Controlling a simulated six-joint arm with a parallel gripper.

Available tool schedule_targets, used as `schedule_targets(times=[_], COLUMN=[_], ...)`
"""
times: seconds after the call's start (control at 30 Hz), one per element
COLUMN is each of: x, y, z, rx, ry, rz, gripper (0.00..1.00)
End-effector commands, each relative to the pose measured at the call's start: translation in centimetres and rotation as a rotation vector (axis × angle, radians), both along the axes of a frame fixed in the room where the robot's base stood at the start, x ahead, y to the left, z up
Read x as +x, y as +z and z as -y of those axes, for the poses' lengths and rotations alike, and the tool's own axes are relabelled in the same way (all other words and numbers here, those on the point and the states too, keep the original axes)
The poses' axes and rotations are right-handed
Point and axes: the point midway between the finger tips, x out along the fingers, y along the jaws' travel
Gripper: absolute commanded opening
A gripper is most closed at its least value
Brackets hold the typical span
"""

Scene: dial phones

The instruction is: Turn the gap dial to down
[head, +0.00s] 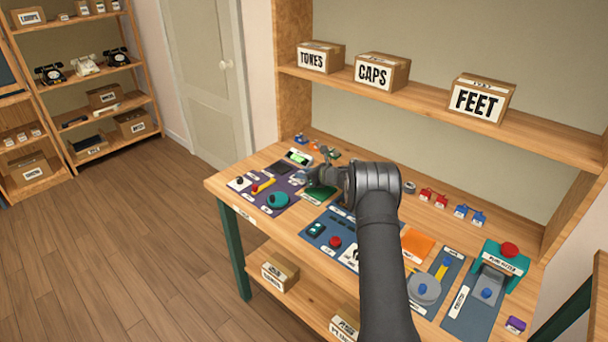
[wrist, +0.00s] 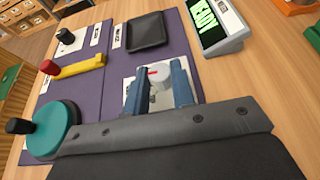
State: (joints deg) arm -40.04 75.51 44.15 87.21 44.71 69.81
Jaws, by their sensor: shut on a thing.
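The gap dial (wrist: 160,77) is a light grey round knob with a red mark on its top, on a white plate (wrist: 129,88) on the purple mat. In the wrist view my gripper (wrist: 161,88) has its two blue fingers on either side of the knob, shut on it. The near part of the plate is hidden by the gripper, and I cannot read any label on it. In the head view my gripper (head: 303,180) is low over the back right of the purple mat, and the dial is too small and covered to make out.
Beside the dial are a dark square pad (wrist: 147,32), a yellow lever (wrist: 78,69) with a red knob, a teal disc (wrist: 52,128) with a black handle, and a black knob (wrist: 66,37). Other panels fill the bench rightward.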

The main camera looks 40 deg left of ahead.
Motion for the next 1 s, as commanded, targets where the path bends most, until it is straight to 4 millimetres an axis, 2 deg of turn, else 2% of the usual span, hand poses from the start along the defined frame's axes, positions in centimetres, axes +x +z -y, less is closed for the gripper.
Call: schedule_targets(times=[0.6,1.0], x=[-0.48,-0.51], y=[0.27,0.19], z=[-0.26,-0.15], rx=[0.006,0.001], ry=[-0.339,-0.386], rz=[0.001,0.000], gripper=[0.00,0.00])
